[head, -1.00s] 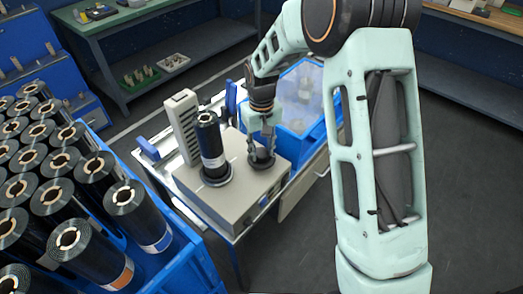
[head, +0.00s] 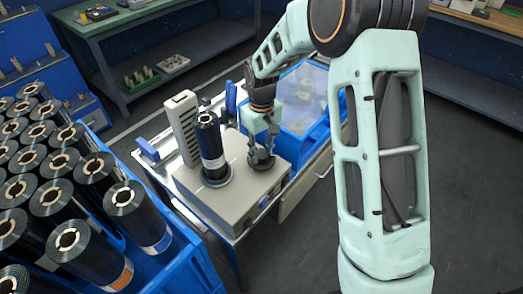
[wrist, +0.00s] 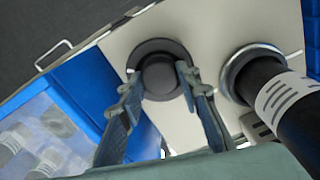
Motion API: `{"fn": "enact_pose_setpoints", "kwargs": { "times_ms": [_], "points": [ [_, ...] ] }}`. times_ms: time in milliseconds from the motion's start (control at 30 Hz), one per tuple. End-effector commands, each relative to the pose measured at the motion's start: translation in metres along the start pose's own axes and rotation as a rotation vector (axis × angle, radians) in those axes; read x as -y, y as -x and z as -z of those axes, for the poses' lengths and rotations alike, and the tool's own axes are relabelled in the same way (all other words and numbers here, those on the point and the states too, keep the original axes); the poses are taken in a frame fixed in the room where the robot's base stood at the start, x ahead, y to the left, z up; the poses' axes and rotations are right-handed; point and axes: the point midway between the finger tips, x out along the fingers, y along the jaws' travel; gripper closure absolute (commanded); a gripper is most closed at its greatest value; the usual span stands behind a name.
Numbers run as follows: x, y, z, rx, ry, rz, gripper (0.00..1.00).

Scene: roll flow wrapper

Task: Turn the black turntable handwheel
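The black turntable handwheel (head: 262,165) sits on top of a beige machine (head: 243,200), to the right of an upright black film roll (head: 211,142). In the wrist view it is a round dark knob (wrist: 160,78) on a wider dark disc. My gripper (head: 261,150) points down over it. In the wrist view the two fingers (wrist: 158,78) straddle the knob and appear to touch it on both sides. The exact contact is partly hidden by the fingers.
The wrapped black roll (wrist: 290,100) stands close beside the handwheel. A beige upright column (head: 182,128) is behind it. A blue bin with a clear cover (head: 301,90) lies just behind my gripper. A blue crate (head: 197,262) with several black rolls fills the left.

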Motion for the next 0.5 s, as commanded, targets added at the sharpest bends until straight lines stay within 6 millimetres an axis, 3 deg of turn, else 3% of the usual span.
{"fn": "enact_pose_setpoints", "kwargs": {
  "times_ms": [167,500],
  "points": [
    [-0.0004,0.0009,0.0009,-0.003,-0.001,-0.001,0.51],
    [-0.0003,0.0049,0.0006,-0.002,-0.001,-0.001,0.51]
  ]
}}
